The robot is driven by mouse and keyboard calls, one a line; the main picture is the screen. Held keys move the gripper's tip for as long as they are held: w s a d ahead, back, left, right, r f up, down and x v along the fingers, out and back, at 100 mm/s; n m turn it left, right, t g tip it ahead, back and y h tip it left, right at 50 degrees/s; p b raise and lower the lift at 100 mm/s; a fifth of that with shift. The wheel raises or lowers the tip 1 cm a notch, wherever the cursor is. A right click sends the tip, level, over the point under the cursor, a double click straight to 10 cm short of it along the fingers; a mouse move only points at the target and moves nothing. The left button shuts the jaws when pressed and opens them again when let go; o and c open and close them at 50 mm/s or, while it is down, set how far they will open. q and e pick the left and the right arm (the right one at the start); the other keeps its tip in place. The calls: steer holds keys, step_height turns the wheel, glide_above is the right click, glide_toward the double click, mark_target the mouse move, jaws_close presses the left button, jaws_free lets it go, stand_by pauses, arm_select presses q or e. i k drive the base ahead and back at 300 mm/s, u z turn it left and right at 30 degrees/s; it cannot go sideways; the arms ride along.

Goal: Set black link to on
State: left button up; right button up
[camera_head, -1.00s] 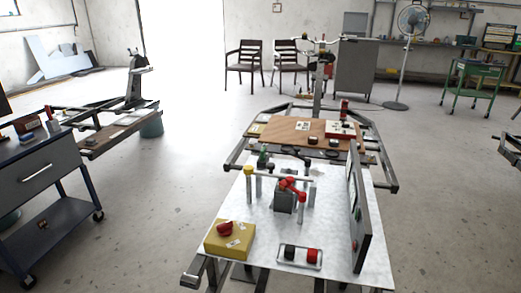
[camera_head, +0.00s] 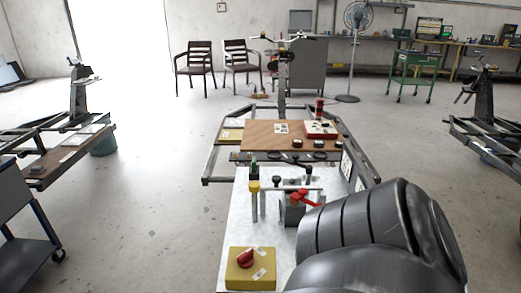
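I cannot tell for certain which part is the black link. A small black-ended part (camera_head: 279,181) stands on the white board (camera_head: 240,215), just behind the red lever (camera_head: 303,197) on its dark grey block (camera_head: 293,214). Another dark lever-like part (camera_head: 302,164) lies at the board's far edge. A large dark link of my own arm fills the lower right and hides the board's right side. Neither of my grippers is in view.
A yellow box with a red knob (camera_head: 245,258) sits at the board's near left. A yellow-capped post (camera_head: 254,188) stands behind it. A wooden board (camera_head: 262,135) carrying a red and white box (camera_head: 320,129) lies beyond. Open floor lies to the left.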

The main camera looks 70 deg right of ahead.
mark_target(295, 157)
steer(key=i, duration=2.55)
steer(key=z, duration=2.8)
steer(key=i, duration=1)
steer(key=z, duration=2.65)
